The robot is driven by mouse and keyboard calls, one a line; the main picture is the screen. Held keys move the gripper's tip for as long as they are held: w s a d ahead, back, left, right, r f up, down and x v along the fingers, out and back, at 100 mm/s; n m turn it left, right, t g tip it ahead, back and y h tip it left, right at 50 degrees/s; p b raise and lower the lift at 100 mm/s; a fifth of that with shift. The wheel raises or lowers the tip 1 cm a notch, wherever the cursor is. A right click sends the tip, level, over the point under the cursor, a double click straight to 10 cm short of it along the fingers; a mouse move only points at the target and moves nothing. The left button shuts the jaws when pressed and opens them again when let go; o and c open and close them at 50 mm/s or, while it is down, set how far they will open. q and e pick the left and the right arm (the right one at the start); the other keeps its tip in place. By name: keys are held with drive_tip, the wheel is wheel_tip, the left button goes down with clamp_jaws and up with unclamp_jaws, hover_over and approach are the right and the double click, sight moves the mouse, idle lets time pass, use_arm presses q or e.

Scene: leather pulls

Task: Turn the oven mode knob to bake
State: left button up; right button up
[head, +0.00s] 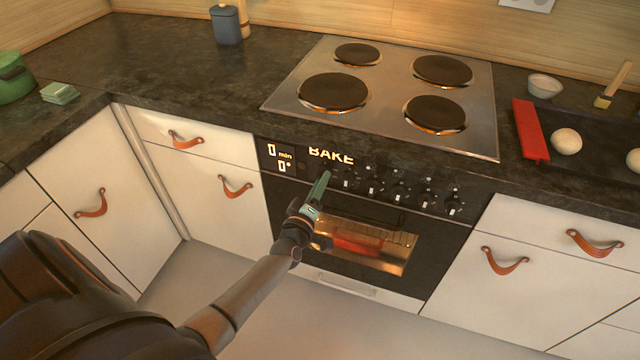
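The oven (345,235) is built in under the counter, and its black control panel (293,165) has a lit display reading BAKE, with 0 min and 0° at its left. A row of several dark knobs runs along the panel, such as this one (398,188). My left gripper (322,180) is in front of the panel's left part, just below the BAKE text, with its fingertips up at the knob row. It hides whatever is behind it, so the knob there and any contact cannot be made out. Its fingers are seen edge-on. My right gripper is not in view.
The oven door handle (365,207) crosses right below the knobs. A cooktop (390,80) with dark plates sits above. White drawers with leather pulls (505,262) flank the oven. The floor in front is clear.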

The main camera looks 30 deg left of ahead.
use_arm(q)
drive_tip(key=shift+o, duration=0.2)
drive_tip(key=p+v, duration=0.1)
drive_tip(key=v, duration=1.1)
drive_tip(key=shift+s, duration=0.25)
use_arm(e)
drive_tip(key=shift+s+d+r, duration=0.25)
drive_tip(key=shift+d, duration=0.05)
use_arm(q)
drive_tip(key=shift+d, duration=0.15)
drive_tip(key=s+d+f+m+g+h+p, duration=0.4)
drive_tip(key=s+d+m+g, duration=0.4)
drive_tip(key=s+d+m, duration=0.6)
drive_tip(key=m+h+p, duration=0.1)
drive_tip(key=m+h, duration=0.1)
drive_tip(key=m, duration=0.1)
drive_tip(key=shift+s+p, duration=0.3)
drive_tip(key=shift+p, duration=0.1)
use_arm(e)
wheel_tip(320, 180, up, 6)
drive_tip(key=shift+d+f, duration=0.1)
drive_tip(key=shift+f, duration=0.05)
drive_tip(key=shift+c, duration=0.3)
